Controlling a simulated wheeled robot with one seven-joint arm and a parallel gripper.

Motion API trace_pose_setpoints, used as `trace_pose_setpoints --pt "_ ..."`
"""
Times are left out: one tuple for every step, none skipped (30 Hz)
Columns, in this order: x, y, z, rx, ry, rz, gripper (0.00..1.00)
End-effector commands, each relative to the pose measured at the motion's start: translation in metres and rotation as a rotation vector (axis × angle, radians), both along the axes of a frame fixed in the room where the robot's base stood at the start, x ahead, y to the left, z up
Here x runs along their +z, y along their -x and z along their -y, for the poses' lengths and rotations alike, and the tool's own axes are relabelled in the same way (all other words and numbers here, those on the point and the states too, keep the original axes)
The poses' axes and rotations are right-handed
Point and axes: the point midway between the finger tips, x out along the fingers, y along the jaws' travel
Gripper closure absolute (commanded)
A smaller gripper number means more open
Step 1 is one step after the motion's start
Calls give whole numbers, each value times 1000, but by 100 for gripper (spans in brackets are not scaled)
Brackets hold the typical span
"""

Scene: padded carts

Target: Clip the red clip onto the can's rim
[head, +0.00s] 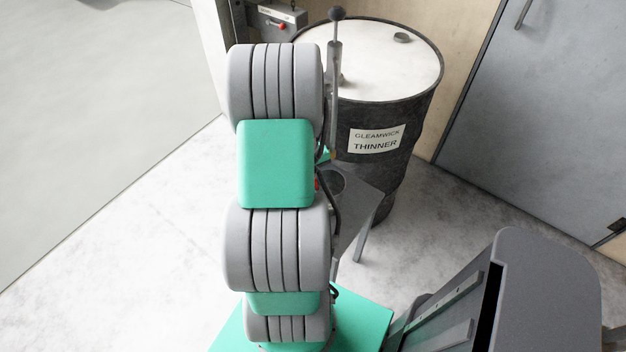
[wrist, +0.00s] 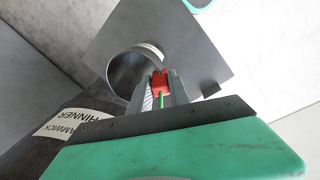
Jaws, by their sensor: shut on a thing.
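The red clip (wrist: 159,82) is between the fingertips of my gripper (wrist: 158,90) in the wrist view, and my gripper is shut on it. A thin green strip shows just below it between the fingers. The open metal can (wrist: 122,72) is directly beside the clip, and the clip overlaps the near right part of its rim in the picture. I cannot tell whether the clip is around the rim or only in front of it. In the head view the can (head: 338,182) shows partly behind my arm, with a speck of the red clip (head: 317,184) at its left side.
The can stands on a small grey table (head: 362,195), its plate also in the wrist view (wrist: 190,45). A black drum labelled Gleamwick Thinner (head: 375,173) stands close behind. A grey box (head: 268,22) is at the back. Pale floor (head: 130,220) is clear at left.

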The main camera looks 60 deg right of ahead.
Motion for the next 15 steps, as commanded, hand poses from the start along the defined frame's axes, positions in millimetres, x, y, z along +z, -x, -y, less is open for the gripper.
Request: trace_pose_setpoints --pt "0 0 0 0 0 0 100" --pt "0 0 0 0 0 0 100" --pt "0 0 0 0 0 0 100" --pt "-1 0 0 0 0 0 100" --pt "-1 0 0 0 0 0 100" --pt "-2 0 0 0 0 0 100" --pt "-3 0 0 0 0 0 100" --pt "-4 0 0 0 0 0 100" --pt "-5 0 0 0 0 0 100" --pt "-5 0 0 0 -1 -1 100" --pt "-6 0 0 0 -1 0 100" --pt "-7 0 -1 0 -1 0 100" --pt "-8 0 -1 0 -1 0 100" --pt "-9 0 -1 1 -2 -1 100" --pt "-10 0 -1 1 -2 -1 100"
